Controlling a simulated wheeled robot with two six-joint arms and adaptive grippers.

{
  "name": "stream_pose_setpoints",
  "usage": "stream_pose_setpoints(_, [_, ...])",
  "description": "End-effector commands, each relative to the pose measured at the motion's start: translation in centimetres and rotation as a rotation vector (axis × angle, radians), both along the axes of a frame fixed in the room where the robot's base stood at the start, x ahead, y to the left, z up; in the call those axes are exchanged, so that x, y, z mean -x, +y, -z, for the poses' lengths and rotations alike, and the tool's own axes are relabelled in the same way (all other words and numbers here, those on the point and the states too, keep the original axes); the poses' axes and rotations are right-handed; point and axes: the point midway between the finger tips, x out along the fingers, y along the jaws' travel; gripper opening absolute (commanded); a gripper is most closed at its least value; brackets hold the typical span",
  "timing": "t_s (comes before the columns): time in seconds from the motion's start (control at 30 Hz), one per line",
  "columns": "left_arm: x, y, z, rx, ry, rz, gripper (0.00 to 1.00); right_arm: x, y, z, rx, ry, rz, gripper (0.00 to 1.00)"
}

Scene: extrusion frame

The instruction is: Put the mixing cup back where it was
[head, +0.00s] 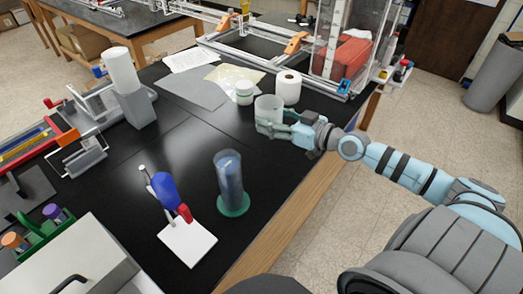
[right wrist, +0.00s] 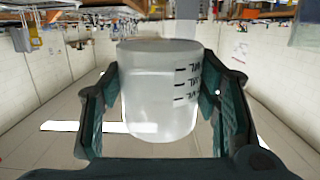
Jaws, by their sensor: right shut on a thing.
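The mixing cup (head: 268,108) is a translucent, whitish cup near the far right edge of the black table. In the right wrist view the cup (right wrist: 160,90) fills the middle and has dark graduation marks on its right side. My right gripper (head: 272,125) is shut on the cup, with one finger on each side of it. The right wrist view shows both green fingers of the gripper (right wrist: 160,95) against the cup's walls. I cannot tell whether the cup's base touches the table. My left gripper is not in view.
A white roll (head: 288,87) and a white jar with a green band (head: 244,93) stand close behind the cup. An extrusion frame (head: 325,50) with a red box (head: 353,59) is beyond. A blue cylinder (head: 229,180) stands nearer. The black table's middle (head: 185,135) is clear.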

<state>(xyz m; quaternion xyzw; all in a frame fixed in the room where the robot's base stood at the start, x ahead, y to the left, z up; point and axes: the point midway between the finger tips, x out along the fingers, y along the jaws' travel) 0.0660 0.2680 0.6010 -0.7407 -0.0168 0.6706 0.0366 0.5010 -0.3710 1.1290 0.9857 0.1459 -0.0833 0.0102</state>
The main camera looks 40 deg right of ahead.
Motion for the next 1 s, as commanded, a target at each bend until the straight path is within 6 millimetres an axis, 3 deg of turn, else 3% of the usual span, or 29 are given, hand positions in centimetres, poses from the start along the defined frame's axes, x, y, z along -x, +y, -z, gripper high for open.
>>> stream_pose_setpoints(0.23, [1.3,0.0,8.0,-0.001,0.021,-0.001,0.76,0.0,0.1,9.9,-0.005,0.003,0.001,0.37])
stream_pose_setpoints(0.4, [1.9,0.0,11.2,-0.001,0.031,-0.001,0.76,0.1,0.0,15.1,-0.003,0.003,0.001,0.37])
stream_pose_setpoints(0.57, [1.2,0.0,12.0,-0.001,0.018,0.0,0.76,0.2,0.0,16.9,-0.001,0.002,0.002,0.37])
stream_pose_setpoints(0.73, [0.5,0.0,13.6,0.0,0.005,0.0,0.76,0.3,-0.1,20.1,-0.003,0.003,0.004,0.37])
stream_pose_setpoints(1.0, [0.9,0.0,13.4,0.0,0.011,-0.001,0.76,0.3,0.0,20.1,0.001,0.002,0.002,0.37])
